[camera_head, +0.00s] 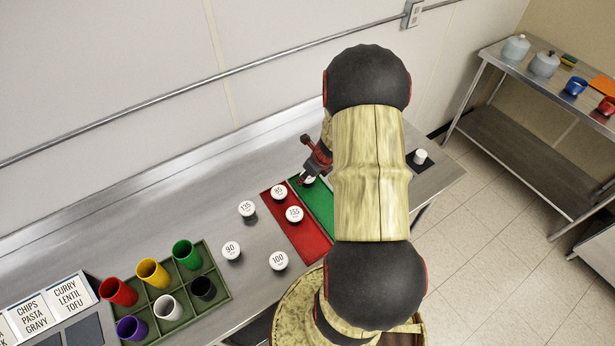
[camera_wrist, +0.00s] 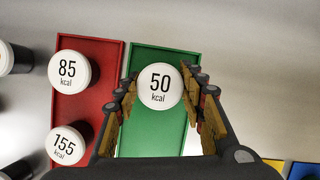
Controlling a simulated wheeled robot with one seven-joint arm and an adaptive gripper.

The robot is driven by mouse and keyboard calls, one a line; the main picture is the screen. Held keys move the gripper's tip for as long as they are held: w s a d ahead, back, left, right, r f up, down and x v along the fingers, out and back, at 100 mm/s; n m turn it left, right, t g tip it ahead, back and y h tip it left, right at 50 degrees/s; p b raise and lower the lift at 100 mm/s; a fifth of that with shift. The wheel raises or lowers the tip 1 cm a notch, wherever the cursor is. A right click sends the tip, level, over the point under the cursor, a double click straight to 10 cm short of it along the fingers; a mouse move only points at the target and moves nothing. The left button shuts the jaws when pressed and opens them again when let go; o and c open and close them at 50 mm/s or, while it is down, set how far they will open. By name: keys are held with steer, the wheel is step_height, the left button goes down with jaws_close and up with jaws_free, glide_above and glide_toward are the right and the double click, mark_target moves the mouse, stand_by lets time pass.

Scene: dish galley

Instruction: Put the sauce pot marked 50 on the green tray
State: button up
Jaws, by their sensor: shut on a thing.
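The sauce pot marked 50 (camera_wrist: 160,88) is white-lidded and sits between my gripper's fingers in the wrist view, over the green tray (camera_wrist: 158,60). My gripper (camera_head: 308,176) is shut on this pot. In the head view the pot is mostly hidden by my gripper, at the far left part of the green tray (camera_head: 319,206). I cannot tell whether the pot touches the tray or is held just above it.
The red tray (camera_head: 308,240) lies directly left of the green one and holds pots marked 85 (camera_head: 278,192) and 155 (camera_head: 294,214). Pots marked 135 (camera_head: 247,209), 90 (camera_head: 231,250) and 100 (camera_head: 279,260) stand on the counter. A cup crate (camera_head: 217,291) is at left.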

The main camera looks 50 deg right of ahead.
steer(key=shift+f, duration=0.1)
steer(key=o, duration=0.7)
steer(key=shift+f, duration=0.1)
steer(key=o, duration=0.4)
steer(key=shift+o, duration=0.4)
steer(key=shift+r, duration=0.2)
